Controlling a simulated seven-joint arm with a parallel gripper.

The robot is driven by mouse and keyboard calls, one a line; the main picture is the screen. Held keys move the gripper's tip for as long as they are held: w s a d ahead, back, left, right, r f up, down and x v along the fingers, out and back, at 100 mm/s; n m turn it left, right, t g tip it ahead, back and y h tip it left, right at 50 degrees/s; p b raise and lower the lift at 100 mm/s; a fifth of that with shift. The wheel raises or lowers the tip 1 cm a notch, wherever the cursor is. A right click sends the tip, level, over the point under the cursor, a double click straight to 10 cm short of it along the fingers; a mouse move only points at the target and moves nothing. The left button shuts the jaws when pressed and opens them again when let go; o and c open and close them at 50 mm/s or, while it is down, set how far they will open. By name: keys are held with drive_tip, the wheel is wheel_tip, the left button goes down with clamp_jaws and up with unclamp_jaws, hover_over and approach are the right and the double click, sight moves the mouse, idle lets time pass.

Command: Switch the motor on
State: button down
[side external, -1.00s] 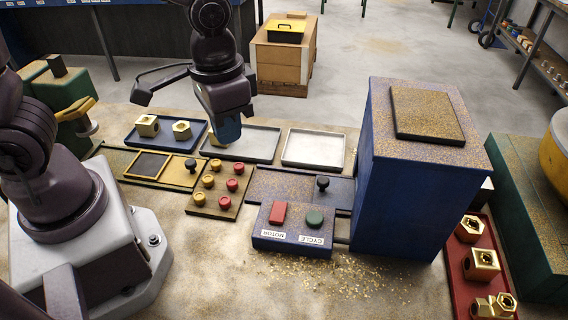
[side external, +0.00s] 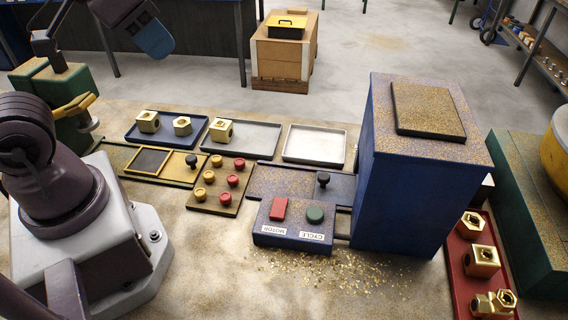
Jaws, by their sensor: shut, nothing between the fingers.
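The blue control box (side external: 292,238) stands in front of the tall blue machine housing (side external: 405,185). On its top are a red rectangular switch (side external: 278,209) on the left, above the label MOTOR (side external: 273,231), and a round green button (side external: 314,215) on the right, above the label CYCLE (side external: 311,237). Whether the motor is on cannot be told. My gripper (side external: 158,46) is at the top left, raised and tilted, far from the box. It looks shut and empty; its fingertips are hard to make out. Nothing covers the switch.
A blue tray (side external: 165,142) holds two brass parts. A grey tray (side external: 255,140) holds one brass part (side external: 221,130); a pale tray (side external: 314,146) is empty. A plate (side external: 213,207) bears red and yellow knobs left of the box. A red tray (side external: 458,265) of brass parts lies right. Shavings litter the front.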

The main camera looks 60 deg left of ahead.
drive_tip(key=w+d+f+m+g+h, duration=0.1)
drive_tip(key=w+d+f+g, duration=0.2)
drive_tip(key=f, duration=0.1)
drive_tip(key=n+g+y, duration=0.1)
drive_tip(key=n+g, duration=0.2)
drive_tip(key=n, duration=2.3)
hover_over(280, 201)
wheel_tip(280, 201, down, 12)
drive_tip(key=shift+n, duration=1)
wheel_tip(280, 201, down, 14)
drive_tip(key=shift+f, duration=0.1)
